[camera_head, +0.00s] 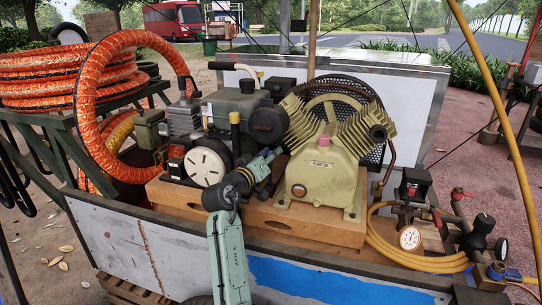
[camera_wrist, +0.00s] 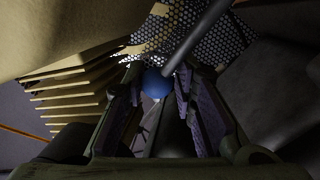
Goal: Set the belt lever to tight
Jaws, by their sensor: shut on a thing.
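The belt lever shows in the wrist view as a grey rod (camera_wrist: 195,37) with a blue ball knob (camera_wrist: 156,84) at its lower end. My gripper (camera_wrist: 161,82) has one finger on each side of the knob and is shut on it. In the head view my gripper (camera_head: 272,160) reaches into the gap between the engine (camera_head: 237,108) and the tan compressor pump (camera_head: 322,172). The lever and my fingertips are hidden or too small to make out there. No tight marking is readable.
The pump's cooling fins (camera_wrist: 75,95) are close at left in the wrist view. A perforated belt guard (camera_wrist: 215,45) stands behind the lever. An orange hose (camera_head: 95,90) loops at left, and a yellow hose (camera_head: 400,250) lies beside a gauge (camera_head: 409,238) at right.

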